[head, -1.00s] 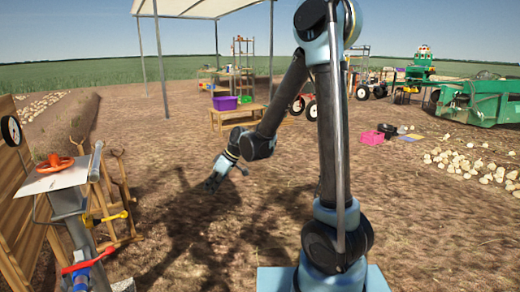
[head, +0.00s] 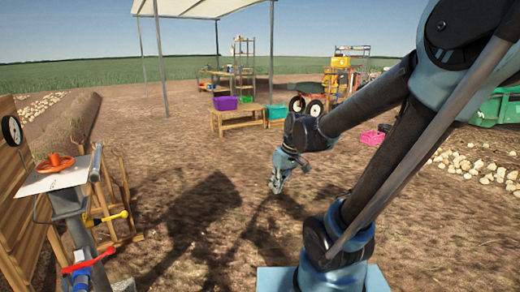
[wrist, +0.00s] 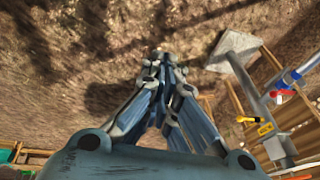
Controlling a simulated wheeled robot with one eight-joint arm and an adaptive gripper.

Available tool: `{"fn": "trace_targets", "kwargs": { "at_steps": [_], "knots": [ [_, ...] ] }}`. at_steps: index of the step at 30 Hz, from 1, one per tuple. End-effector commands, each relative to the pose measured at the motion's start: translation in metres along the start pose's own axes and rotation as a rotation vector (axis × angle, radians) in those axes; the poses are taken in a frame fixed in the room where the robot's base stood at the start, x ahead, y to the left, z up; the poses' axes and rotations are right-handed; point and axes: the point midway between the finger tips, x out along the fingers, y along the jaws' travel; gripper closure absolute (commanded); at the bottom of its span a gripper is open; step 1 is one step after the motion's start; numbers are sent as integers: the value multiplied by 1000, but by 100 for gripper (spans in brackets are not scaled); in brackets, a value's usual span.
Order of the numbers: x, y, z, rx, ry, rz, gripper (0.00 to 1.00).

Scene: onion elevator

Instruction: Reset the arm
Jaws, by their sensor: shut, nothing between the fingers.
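My gripper (head: 276,186) hangs from my arm in the middle of the head view, pointing down over bare brown soil. It is small there. In the wrist view my gripper (wrist: 160,55) shows large, its fingers brought together at the tips with nothing between them. Only dry ground lies beyond the fingertips. My arm is bent, with its upper links across the right side of the head view.
A stand with a pale plate and an orange handwheel (head: 55,161) is at the left, beside a wooden wall with a gauge (head: 11,130). A wooden bench with a purple crate (head: 226,103) stands farther back. Pale onions (head: 475,168) lie at right. Open soil surrounds my gripper.

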Motion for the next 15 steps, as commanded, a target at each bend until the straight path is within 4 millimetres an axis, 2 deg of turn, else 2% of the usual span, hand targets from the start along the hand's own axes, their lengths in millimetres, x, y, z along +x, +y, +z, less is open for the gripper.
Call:
{"fn": "trace_targets", "kwargs": {
  "at_steps": [1, 15],
  "knots": [
    [-4, 5, 13, 34, -4, 17, 100],
    [-20, 38, 121, 343, -41, 177, 100]
  ]
}}
